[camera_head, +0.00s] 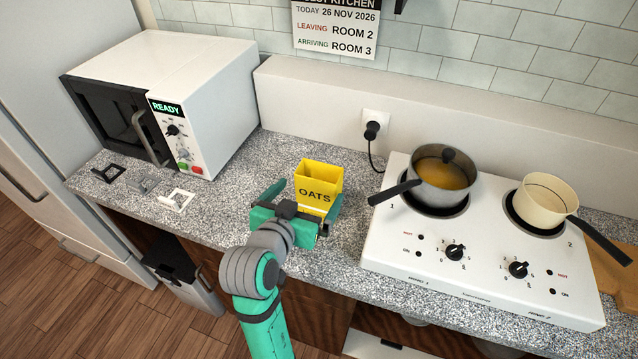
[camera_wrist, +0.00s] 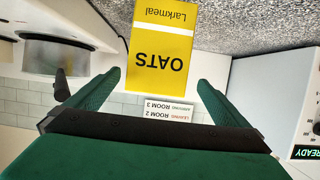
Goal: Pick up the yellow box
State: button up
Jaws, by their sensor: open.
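The yellow box (camera_head: 318,178), marked OATS, stands upright with an open top on the speckled counter, between the microwave and the stove. My gripper (camera_head: 306,197) is open and empty, low at the front of the box, with its fingers apart to the box's left and right. In the wrist view, which is upside down, the box (camera_wrist: 162,40) fills the space just ahead of and between the fingertips of my gripper (camera_wrist: 158,78). No finger clearly touches it. The box's lower front is partly hidden by my gripper in the head view.
A two-burner stove (camera_head: 490,265) stands to the right, bearing a grey pot (camera_head: 445,190) and a cream pan (camera_head: 545,205). The grey pot's handle (camera_head: 395,193) points toward the box.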

aim_at(323, 177)
jog(key=x, duration=0.5)
jog(key=shift+w+d+f, duration=0.1)
jog(key=shift+w, duration=0.25)
jog(key=shift+x, duration=2.5)
jog(key=shift+s+d, duration=0.1)
jog(key=shift+d, duration=0.1)
jog(key=c, duration=1.2)
